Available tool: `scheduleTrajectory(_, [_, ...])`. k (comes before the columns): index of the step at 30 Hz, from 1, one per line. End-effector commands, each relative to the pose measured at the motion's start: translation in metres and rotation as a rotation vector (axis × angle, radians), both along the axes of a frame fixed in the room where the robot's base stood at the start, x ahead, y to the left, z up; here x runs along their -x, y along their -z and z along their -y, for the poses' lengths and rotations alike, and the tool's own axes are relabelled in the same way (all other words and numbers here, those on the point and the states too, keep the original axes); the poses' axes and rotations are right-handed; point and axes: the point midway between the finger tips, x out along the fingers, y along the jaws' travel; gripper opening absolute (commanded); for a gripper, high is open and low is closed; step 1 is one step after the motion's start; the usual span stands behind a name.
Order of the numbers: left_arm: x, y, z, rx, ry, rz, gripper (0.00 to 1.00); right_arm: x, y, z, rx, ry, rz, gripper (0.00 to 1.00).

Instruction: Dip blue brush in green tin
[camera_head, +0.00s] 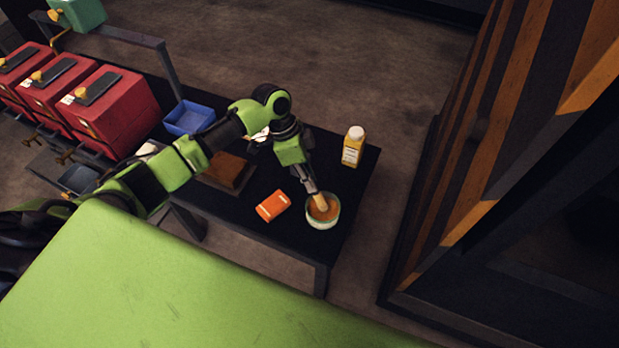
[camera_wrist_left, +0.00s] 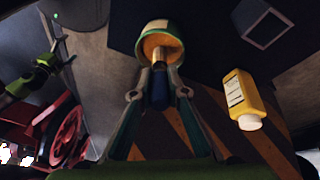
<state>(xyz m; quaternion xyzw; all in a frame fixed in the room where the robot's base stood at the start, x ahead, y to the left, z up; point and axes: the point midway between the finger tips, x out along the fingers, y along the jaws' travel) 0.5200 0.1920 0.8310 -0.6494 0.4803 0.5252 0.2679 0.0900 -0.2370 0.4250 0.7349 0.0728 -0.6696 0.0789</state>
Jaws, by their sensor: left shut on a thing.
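The green tin (camera_head: 334,220) stands near the right front corner of the dark table and holds an orange-brown content. My left gripper (camera_head: 313,189) is just above the tin and shut on the blue brush. The pale end of the brush (camera_head: 321,202) points down into the tin's mouth. In the left wrist view the blue handle (camera_wrist_left: 158,95) sits between my fingers (camera_wrist_left: 159,86), and the pale end reaches inside the tin's rim (camera_wrist_left: 162,26). Whether the bristles touch the content is hard to tell. A small green and black arm shows at the left of that view; its jaws are unclear.
An orange box (camera_head: 272,206) lies left of the tin. A yellow bottle with a white cap (camera_head: 353,147) stands behind it. A brown block (camera_head: 228,172) and a blue tray (camera_head: 189,117) are farther left, near red boxes (camera_head: 113,110). Bare tabletop surrounds the tin.

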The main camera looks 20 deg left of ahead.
Motion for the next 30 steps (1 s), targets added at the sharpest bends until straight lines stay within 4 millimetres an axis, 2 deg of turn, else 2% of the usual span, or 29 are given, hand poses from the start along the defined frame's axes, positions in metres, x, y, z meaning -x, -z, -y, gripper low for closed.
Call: scheduleTrajectory(30, [0.0000,0.0074,0.0003,0.000,0.000,0.000,0.00,0.0005,0.0033,-0.0035,-0.004,0.001,-0.002,0.82])
